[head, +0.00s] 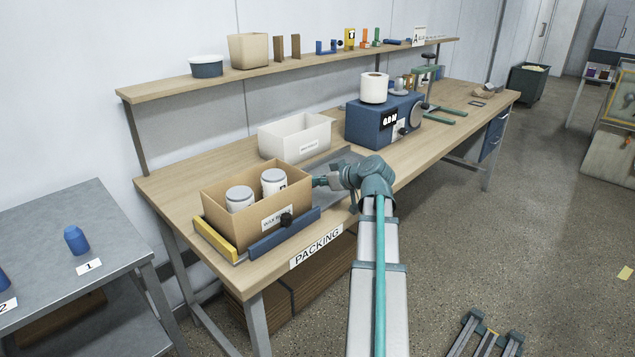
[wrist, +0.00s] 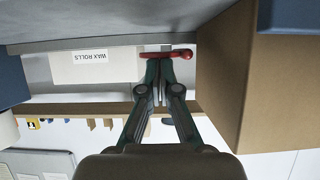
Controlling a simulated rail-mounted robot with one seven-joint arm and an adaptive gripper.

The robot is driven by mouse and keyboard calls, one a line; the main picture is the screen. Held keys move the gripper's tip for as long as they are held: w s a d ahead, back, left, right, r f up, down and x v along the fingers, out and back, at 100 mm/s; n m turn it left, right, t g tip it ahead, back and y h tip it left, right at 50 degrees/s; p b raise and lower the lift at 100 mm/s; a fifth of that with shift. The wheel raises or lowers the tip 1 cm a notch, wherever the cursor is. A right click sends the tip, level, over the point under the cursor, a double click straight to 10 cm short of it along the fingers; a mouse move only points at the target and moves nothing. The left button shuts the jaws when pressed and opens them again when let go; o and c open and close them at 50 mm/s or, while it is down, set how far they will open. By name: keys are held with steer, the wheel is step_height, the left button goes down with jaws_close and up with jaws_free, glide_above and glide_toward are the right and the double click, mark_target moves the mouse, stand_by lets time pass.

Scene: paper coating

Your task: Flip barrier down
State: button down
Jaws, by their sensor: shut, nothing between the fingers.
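A blue bar (head: 285,233) with a black knob (head: 286,219) runs along the front of the cardboard box, and a yellow bar (head: 214,240) lies along its left side. I cannot tell for sure which part is the barrier. My gripper (head: 319,181) is just right of the box, low over the table. In the wrist view, which is upside down, my gripper (wrist: 161,80) is shut and empty. A red rod with a rounded end (wrist: 178,53) crosses at its fingertips; I cannot tell whether they touch. The head view does not show the rod.
The cardboard box (head: 243,222) holds two white jars and stands close beside my gripper. A white bin (head: 297,140) is behind, and a blue machine (head: 366,126) with a paper roll (head: 374,88) stands to the right. A shelf (head: 300,64) runs above the table's back.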

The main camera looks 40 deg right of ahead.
steer(key=shift+s+a+f, duration=0.1)
steer(key=shift+s+f, duration=0.2)
steer(key=shift+f, duration=0.3)
steer(key=shift+r, duration=0.1)
step_height(320, 180, up, 5)
steer(key=p, duration=0.2)
steer(key=f+v, duration=0.1)
steer(key=v, duration=0.8)
steer(key=shift+s+d+f, duration=0.25)
steer(key=shift+s, duration=0.25)
